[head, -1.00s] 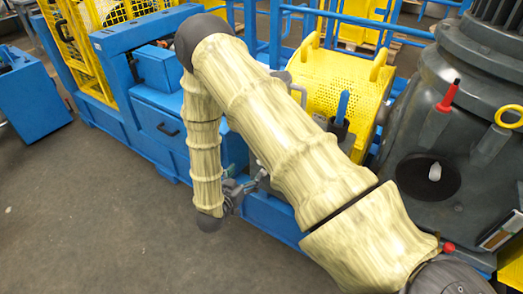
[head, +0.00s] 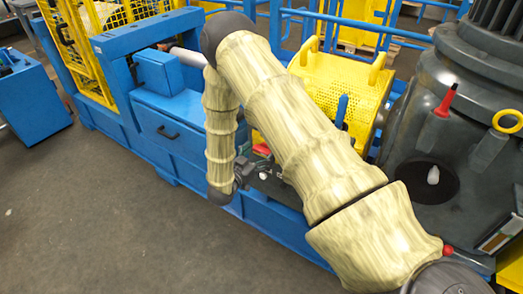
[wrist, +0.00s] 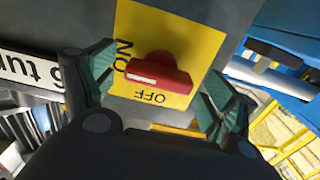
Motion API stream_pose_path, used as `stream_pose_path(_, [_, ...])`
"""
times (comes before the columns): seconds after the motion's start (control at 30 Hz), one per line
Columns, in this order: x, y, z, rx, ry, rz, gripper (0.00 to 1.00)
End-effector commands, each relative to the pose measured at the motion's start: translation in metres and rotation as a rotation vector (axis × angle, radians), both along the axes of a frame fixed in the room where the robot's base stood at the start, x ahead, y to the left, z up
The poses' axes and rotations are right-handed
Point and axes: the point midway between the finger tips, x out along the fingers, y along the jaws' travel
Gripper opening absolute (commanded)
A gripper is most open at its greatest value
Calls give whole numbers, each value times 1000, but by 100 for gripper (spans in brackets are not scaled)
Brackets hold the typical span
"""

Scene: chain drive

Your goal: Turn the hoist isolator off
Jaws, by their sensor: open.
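The isolator's red handle (wrist: 160,77) sits on a yellow plate (wrist: 200,40) in the wrist view. The plate reads ON at the left and OFF at the lower edge, the letters turned in the picture. The handle lies nearly level, and its white-striped end points left, to ON. My gripper (wrist: 162,82) is open and empty, one green-padded finger off each end of the handle. Narrow gaps show at both ends; I cannot tell how deep the fingers reach. In the head view a small red part (head: 262,149) shows beside my gripper, which my arm partly hides.
A sign (wrist: 30,72) is left of the plate in the wrist view. In the head view a blue frame (head: 180,130) with a drawer and a yellow perforated guard (head: 330,85) stand behind my arm. A grey machine (head: 450,100) is at right. The floor in front is clear.

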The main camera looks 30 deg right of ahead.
Motion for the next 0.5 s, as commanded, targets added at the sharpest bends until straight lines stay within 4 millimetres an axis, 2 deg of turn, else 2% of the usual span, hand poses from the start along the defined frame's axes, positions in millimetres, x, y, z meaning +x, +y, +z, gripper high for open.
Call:
stream_pose_path(0.2, [5,-13,0,1,1,-1,86])
stream_pose_path(0.5, [5,-14,0,1,1,0,86])
